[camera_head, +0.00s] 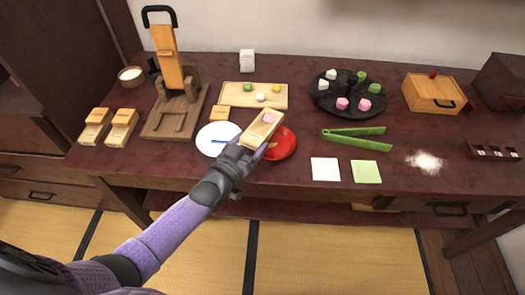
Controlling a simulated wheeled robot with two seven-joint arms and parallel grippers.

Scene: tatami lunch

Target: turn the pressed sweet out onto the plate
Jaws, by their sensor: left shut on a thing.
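My left gripper (244,152) is shut on a pale wooden mould (259,131). It holds the mould tilted over the table, between and partly in front of two plates. A pink pressed sweet (269,118) shows at the far end of the mould's upper face. A white plate (207,134) with a thin blue mark lies just left of the mould. A red plate (286,148) lies just right of it, partly hidden by the mould and the gripper. The gap between mould and plates is hard to judge. My right gripper is not in view.
A wooden press (172,110) stands at the back left near two small wooden moulds (122,127). A board (240,101) with small sweets and a black tray (322,100) with several sweets are behind. Green tongs (354,137) and two paper squares (325,170) lie right.

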